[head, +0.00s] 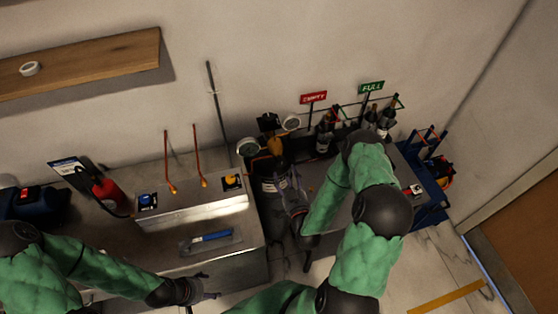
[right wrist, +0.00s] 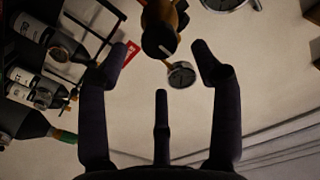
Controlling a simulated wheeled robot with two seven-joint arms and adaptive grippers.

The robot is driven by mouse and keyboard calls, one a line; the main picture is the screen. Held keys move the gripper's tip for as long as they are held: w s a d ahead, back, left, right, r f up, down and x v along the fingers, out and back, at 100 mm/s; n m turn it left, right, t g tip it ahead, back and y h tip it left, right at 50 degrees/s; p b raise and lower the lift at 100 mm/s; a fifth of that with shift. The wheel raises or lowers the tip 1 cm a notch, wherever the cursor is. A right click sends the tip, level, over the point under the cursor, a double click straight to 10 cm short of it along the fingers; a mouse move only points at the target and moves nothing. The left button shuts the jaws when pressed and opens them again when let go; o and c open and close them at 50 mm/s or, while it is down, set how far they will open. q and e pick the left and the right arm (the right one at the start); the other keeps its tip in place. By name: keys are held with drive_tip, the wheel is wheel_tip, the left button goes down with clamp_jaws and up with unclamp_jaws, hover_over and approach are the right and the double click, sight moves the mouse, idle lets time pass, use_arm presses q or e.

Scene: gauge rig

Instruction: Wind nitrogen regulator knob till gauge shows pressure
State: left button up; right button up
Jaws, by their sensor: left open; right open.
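The regulator is a brass body (head: 275,146) on top of a dark gas cylinder (head: 270,185), with round white gauges on its left (head: 247,147) and right (head: 291,122). In the right wrist view a black knob (right wrist: 160,42) with a pale mark sits in front of the brass, between and beyond my finger tips. One gauge (right wrist: 181,74) shows below it and another (right wrist: 225,3) is cut off at the top; their needles are too small to read. My right gripper (head: 292,184) is open and empty, close before the cylinder top. My left gripper (head: 212,286) is open and empty near the bench's front edge.
A metal bench with a steel box (head: 195,208) and a blue-handled tool (head: 210,237) lies left of the cylinder. A rack with dark bottles (head: 386,118) and EMPTY (head: 313,97) and FULL (head: 371,87) signs stands right. A red extinguisher-like bottle (head: 107,190) is at left.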

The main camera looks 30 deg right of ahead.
sight(282, 164)
drive_tip(key=p+x, duration=0.1)
drive_tip(key=x, duration=0.6)
drive_tip(key=c, duration=1.2)
